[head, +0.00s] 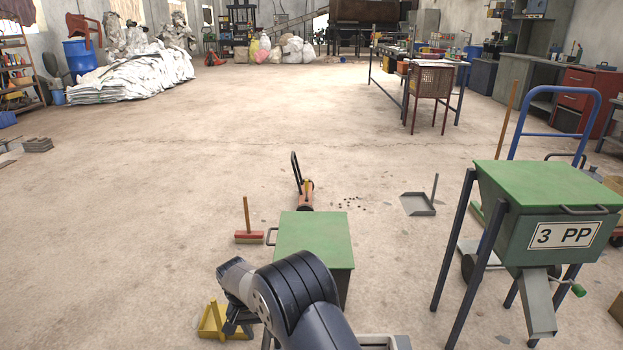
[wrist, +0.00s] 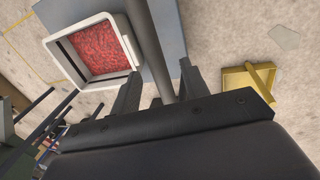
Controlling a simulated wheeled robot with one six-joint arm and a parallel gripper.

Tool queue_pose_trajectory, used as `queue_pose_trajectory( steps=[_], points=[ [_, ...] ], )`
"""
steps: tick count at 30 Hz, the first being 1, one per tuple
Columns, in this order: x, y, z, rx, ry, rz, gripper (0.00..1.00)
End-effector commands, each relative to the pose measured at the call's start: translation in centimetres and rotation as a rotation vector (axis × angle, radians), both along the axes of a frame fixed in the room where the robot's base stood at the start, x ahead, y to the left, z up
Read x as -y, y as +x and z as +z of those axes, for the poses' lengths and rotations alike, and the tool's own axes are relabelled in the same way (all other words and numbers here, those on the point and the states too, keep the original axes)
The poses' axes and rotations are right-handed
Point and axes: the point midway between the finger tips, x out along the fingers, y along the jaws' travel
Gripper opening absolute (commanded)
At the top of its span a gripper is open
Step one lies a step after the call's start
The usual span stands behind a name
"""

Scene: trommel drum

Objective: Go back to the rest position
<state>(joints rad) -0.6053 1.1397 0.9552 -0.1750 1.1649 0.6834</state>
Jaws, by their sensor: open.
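My gripper (wrist: 160,88) is open in the wrist view, with its two dark fingers apart. A grey post (wrist: 153,45) runs between or just behind the fingers; I cannot tell whether they touch it. No rest position is marked in either view.
A white-rimmed tray of red granules (wrist: 57,52) and a yellow scoop-like piece (wrist: 248,79) lie near the gripper. A hopper labelled 3 PP (head: 545,225) stands on legs at the right. Open floor spreads left.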

Motion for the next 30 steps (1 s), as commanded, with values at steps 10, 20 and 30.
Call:
queue_pose_trajectory(
  steps=[10,20,30],
  points=[
    [2.1,0.1,-2.8,0.001,0.000,-0.002,0.43],
    [2.6,0.0,-2.8,0.000,-0.002,-0.001,0.43],
    [3.7,-0.3,-1.2,-0.014,-0.003,-0.006,0.43]
  ],
)
